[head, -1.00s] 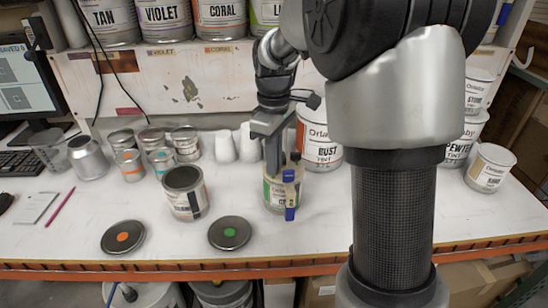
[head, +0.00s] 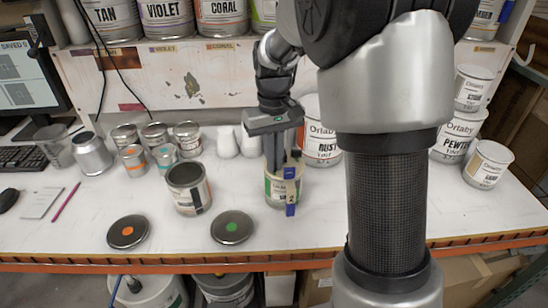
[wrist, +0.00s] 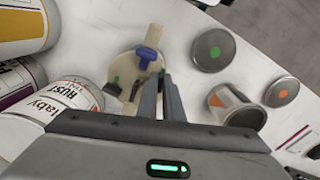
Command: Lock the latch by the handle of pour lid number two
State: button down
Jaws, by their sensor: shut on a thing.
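The can with pour lid number two (head: 277,189) stands upright on the bench, with a green and white label. A blue tag marked 2 (head: 290,209) hangs on its front. The beige pour lid (wrist: 122,66) and its blue piece (wrist: 148,55) show in the wrist view. My gripper (head: 280,170) points down onto the lid from above. Its fingers (wrist: 164,76) are close together, shut on what appears to be the latch handle at the lid's edge. The held part is mostly hidden by the fingers.
An open dark can (head: 188,190) stands left of the can. Two round lids, one green-dotted (head: 232,228) and one orange-dotted (head: 128,232), lie near the front edge. A RUST can (head: 322,135) stands close behind right. The front bench between is clear.

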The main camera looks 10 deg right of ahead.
dwell(0.3)
jog(key=c, duration=1.9)
grip_release()
jog(key=shift+r, duration=0.1)
notch_tip(320, 180, up, 17)
jog(key=p, duration=0.1)
jog(key=shift+r+p, duration=0.15)
jog(key=shift+p, duration=0.15)
